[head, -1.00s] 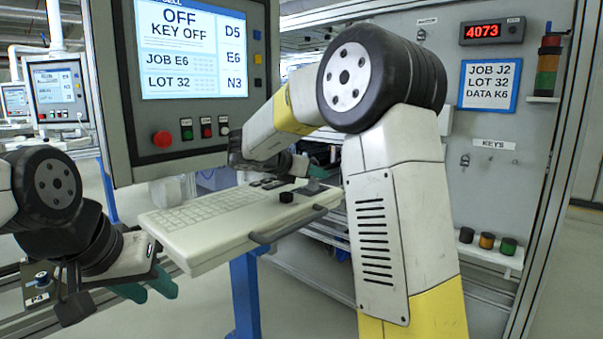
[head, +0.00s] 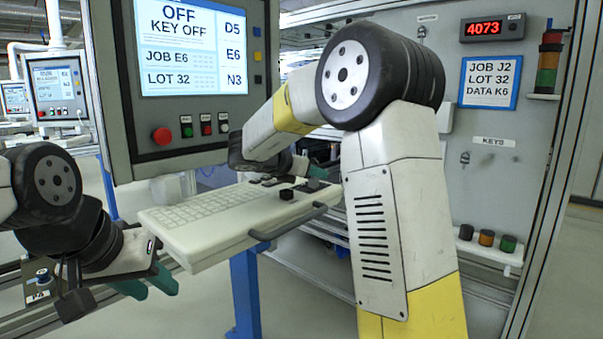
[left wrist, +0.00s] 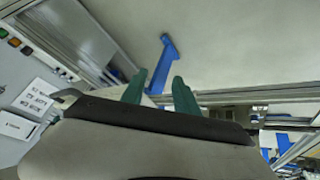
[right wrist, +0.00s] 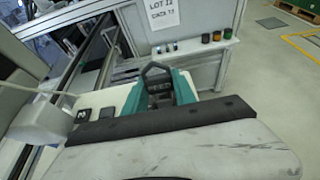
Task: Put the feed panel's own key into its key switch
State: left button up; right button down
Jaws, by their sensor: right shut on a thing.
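My right gripper (head: 318,172) is over the far right end of the keyboard shelf, partly hidden by my arm. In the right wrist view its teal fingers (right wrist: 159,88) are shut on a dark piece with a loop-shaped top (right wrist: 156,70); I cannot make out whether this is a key. My left gripper (head: 146,288) hangs left of the shelf, its teal fingers apart and empty in the left wrist view (left wrist: 157,90). The large panel screen (head: 190,50) reads OFF, KEY OFF, JOB E6, LOT 32. I cannot pick out the key switch clearly.
The keyboard shelf (head: 195,240) carries a black knob (head: 287,194) and small dark blocks. A key-like piece (head: 465,158) hangs under the KEYS sign (head: 494,141). Open floor lies right.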

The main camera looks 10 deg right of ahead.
jog(key=shift+f, duration=0.1)
dwell(0.3)
jog(key=shift+c, duration=1.9)
grip_release()
jog(key=shift+v, duration=4)
